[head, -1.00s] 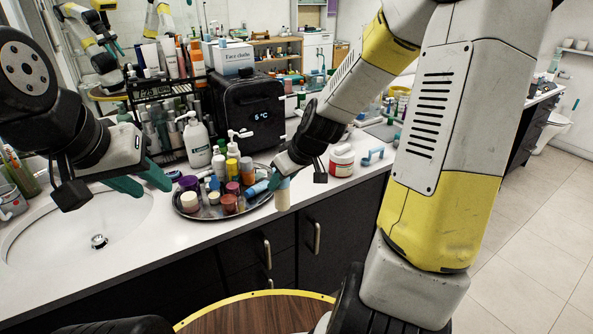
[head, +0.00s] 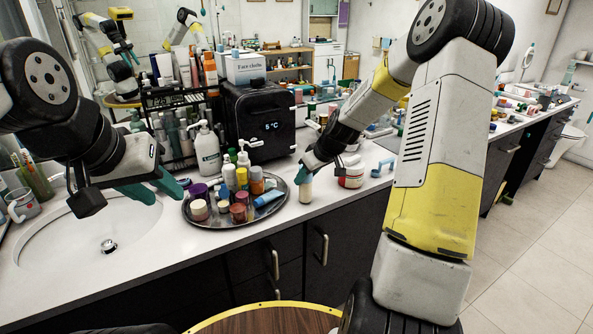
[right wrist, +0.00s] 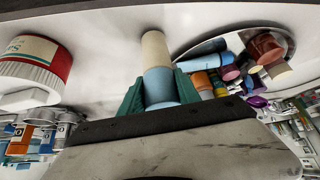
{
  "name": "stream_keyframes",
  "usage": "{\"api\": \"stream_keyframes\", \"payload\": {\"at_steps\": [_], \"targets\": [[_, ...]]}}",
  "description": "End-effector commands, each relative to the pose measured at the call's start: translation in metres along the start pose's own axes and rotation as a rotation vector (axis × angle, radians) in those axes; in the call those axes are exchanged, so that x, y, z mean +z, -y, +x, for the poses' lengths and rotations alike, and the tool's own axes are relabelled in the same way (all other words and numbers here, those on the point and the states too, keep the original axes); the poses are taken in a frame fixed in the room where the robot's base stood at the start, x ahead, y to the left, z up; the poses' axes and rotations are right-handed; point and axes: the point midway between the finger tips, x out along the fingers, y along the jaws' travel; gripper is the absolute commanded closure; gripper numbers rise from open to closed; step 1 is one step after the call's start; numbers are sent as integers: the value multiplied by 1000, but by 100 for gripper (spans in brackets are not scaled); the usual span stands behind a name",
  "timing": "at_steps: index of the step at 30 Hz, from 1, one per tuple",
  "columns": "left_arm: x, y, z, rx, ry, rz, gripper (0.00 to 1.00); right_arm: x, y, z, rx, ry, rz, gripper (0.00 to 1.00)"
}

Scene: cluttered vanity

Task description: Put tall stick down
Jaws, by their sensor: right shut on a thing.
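The tall stick (head: 305,189) is a slim cylinder with a cream end and light blue bands. My right gripper (head: 308,172) is shut on it and holds it about upright, cream end down, at the counter's front part between the tray and the red-and-white jar. In the right wrist view the stick (right wrist: 155,55) sits between the teal fingers (right wrist: 160,92). I cannot tell whether its cream end touches the counter (head: 335,193). My left gripper (head: 155,188) is open and empty over the sink's edge.
A round metal tray (head: 222,223) crowded with small bottles and jars stands left of the stick. The red-and-white jar (head: 351,172) and a blue item (head: 383,168) stand to the right. A black box (head: 262,120) with a display is behind. The sink (head: 75,245) is at left.

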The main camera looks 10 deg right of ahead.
Motion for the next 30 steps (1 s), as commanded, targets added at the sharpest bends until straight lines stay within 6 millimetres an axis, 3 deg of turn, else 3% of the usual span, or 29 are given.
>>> {"api": "stream_keyframes", "payload": {"at_steps": [11,12,15,26,30], "targets": [[0,0,0,0,0,0,64,4,0,6,1,0,0,100],[0,0,0,0,0,0,64,4,0,6,1,-1,0,57],[0,0,0,0,0,0,64,4,0,6,1,-1,0,39],[0,0,0,0,0,0,64,2,0,3,2,-1,-1,39],[0,0,0,0,0,0,64,2,-2,-15,5,-3,2,39]]}}
